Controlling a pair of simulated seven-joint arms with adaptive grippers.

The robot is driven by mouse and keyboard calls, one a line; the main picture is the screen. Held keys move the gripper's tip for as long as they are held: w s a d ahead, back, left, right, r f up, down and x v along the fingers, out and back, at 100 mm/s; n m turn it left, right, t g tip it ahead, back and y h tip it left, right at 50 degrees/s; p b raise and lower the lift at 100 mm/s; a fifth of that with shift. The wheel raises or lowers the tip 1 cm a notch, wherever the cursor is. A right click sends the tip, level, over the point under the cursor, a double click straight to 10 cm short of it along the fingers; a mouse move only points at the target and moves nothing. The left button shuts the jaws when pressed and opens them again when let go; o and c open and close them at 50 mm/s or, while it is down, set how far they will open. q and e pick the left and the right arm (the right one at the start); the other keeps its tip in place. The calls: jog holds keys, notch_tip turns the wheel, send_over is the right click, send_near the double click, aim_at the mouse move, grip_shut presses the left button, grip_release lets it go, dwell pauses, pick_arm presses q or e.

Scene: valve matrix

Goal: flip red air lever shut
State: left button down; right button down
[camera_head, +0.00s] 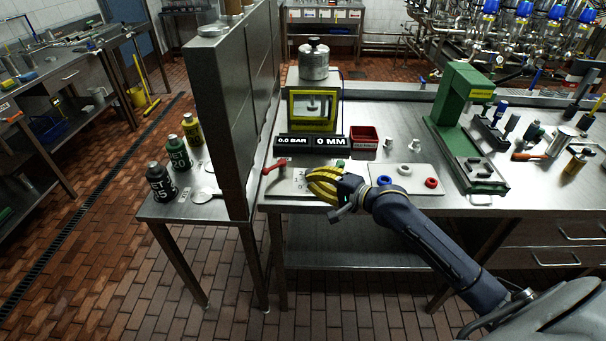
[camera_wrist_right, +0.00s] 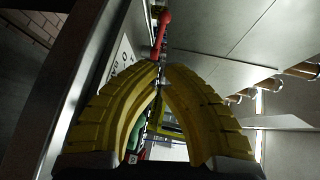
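The red lever (camera_head: 274,166) sits at the left end of the bench top, beside a pale marked plate (camera_head: 287,184). My right gripper (camera_head: 311,184), with yellow ribbed fingers, is to the right of the lever and apart from it in the head view. In the right wrist view the two fingertips (camera_wrist_right: 162,70) come together with nothing seen between them. The red lever (camera_wrist_right: 162,32) shows just beyond the tips in that view; whether they touch it I cannot tell. My left gripper is not in view.
A tall steel panel (camera_head: 228,110) stands just left of the lever. Behind are the displays (camera_head: 311,141), a yellow-framed press (camera_head: 313,108) and a red bin (camera_head: 364,138). A light plate with rings (camera_head: 415,178) lies right of my gripper. A green press (camera_head: 461,100) stands farther right.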

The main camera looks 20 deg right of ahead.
aim_at(275, 166)
jog(key=x, duration=1.3)
jog(key=shift+s, duration=0.1)
jog(key=shift+w+a, duration=0.2)
jog(key=shift+w, duration=0.1)
jog(key=shift+w+a+f, duration=0.1)
jog(key=shift+w+a, duration=0.25)
jog(key=shift+w, duration=0.15)
